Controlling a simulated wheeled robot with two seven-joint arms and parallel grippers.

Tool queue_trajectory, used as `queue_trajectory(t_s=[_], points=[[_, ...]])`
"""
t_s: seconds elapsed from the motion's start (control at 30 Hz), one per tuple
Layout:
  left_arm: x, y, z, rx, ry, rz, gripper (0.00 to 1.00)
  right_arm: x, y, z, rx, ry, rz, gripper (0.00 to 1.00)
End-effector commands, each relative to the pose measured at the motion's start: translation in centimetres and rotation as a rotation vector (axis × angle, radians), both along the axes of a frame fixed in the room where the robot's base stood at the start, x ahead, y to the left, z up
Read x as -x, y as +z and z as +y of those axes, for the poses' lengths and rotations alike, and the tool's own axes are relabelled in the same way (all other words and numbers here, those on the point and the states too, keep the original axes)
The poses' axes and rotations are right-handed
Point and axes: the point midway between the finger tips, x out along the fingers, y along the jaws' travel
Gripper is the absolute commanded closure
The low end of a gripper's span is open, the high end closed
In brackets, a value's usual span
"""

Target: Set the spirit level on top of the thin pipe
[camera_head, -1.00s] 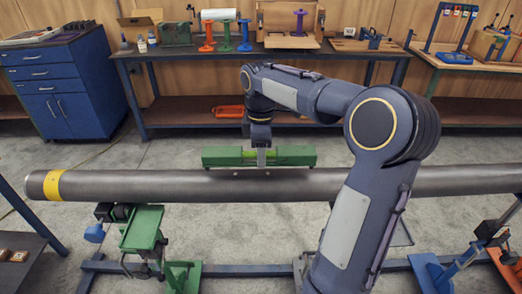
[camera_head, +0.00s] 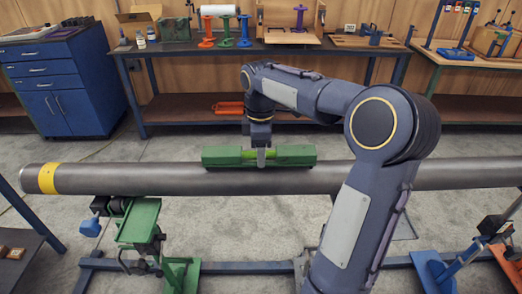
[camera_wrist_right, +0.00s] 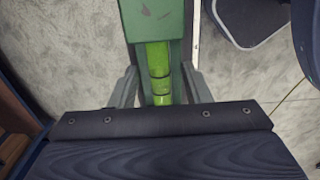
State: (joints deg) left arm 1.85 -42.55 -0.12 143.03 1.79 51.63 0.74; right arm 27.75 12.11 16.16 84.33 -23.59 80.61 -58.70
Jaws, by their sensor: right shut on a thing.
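The spirit level (camera_head: 296,155) is a long green bar with a bright yellow-green vial in its middle. My right gripper (camera_head: 261,157) is shut on the level's middle from above. In the right wrist view, the level (camera_wrist_right: 152,18) runs between the two fingers of the gripper (camera_wrist_right: 160,92). The grey pipe (camera_head: 140,179), with a yellow band near its left end, lies across the head view. The level is roughly in line with the pipe and overlaps its upper edge. I cannot tell whether they touch. My left gripper is not in view.
A green pipe stand (camera_head: 140,220) is under the pipe at left. My right arm hides part of the pipe. A workbench (camera_head: 330,47) with several tools stands behind, with a blue drawer cabinet (camera_head: 62,88) at left. Open floor lies between pipe and bench.

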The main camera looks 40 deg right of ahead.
Motion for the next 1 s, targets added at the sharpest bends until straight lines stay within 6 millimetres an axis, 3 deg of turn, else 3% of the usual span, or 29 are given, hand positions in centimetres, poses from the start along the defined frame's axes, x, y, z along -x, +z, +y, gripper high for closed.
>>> queue_trajectory(t_s=[1.0], points=[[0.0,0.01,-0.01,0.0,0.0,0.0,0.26,-0.02,-0.61,0.01,0.0,0.0,-0.001,0.94]])
